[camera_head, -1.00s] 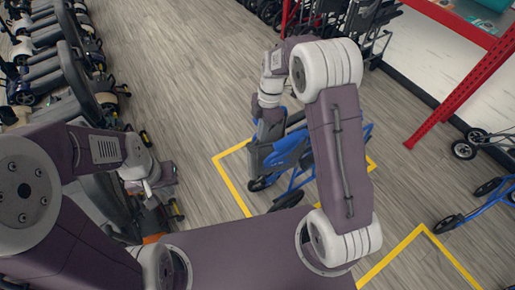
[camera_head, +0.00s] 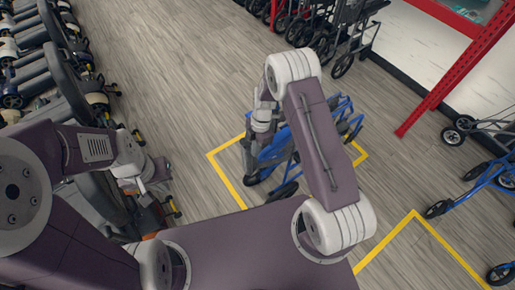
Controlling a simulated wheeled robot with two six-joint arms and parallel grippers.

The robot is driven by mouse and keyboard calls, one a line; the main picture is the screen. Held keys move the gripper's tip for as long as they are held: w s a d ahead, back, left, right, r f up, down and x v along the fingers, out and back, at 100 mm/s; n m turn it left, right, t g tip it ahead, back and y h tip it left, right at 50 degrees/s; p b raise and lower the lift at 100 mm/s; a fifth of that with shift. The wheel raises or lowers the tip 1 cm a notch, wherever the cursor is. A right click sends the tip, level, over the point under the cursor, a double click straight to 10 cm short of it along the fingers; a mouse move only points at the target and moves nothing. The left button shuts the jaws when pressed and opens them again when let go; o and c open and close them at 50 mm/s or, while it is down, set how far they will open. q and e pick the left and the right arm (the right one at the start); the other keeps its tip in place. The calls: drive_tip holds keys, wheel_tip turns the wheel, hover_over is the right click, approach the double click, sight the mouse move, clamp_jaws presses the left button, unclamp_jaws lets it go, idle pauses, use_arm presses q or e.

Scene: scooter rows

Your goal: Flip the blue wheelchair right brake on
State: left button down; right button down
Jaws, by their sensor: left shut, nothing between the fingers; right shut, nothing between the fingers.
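The blue wheelchair (camera_head: 276,148) stands on the floor inside a yellow outline, partly hidden behind my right arm. Its blue frame and dark wheels show on both sides of the arm. Its right brake lever cannot be made out. My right gripper (camera_head: 249,156) points down at the wheelchair's left side in the picture, close to the frame; whether it touches is not clear. It is shut and empty. My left gripper (camera_head: 143,187) is shut and empty at the left, away from the wheelchair, beside the scooter row.
A row of dark scooters (camera_head: 75,100) runs along the left. A yellow floor line (camera_head: 226,180) surrounds the wheelchair. A red rack post (camera_head: 455,80) stands at the upper right. More blue-framed wheelchairs (camera_head: 470,205) are at the right edge. Open wood floor lies behind the wheelchair.

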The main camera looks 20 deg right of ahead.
sight(260, 159)
drive_tip(key=shift+d+f, duration=0.45)
drive_tip(key=shift+f, duration=0.05)
drive_tip(key=shift+a, duration=0.1)
drive_tip(key=f+h+b, duration=0.1)
drive_tip(key=f, duration=0.1)
drive_tip(key=f+b, duration=0.2)
drive_tip(key=f, duration=0.1)
drive_tip(key=d+f+h+b, duration=0.1)
drive_tip(key=f, duration=0.1)
drive_tip(key=shift+w+f+t+h+b, duration=0.2)
drive_tip(key=shift+f+t+h+b, duration=0.1)
drive_tip(key=shift+f+t, duration=0.1)
drive_tip(key=shift+d+f, duration=0.1)
drive_tip(key=shift+f, duration=0.05)
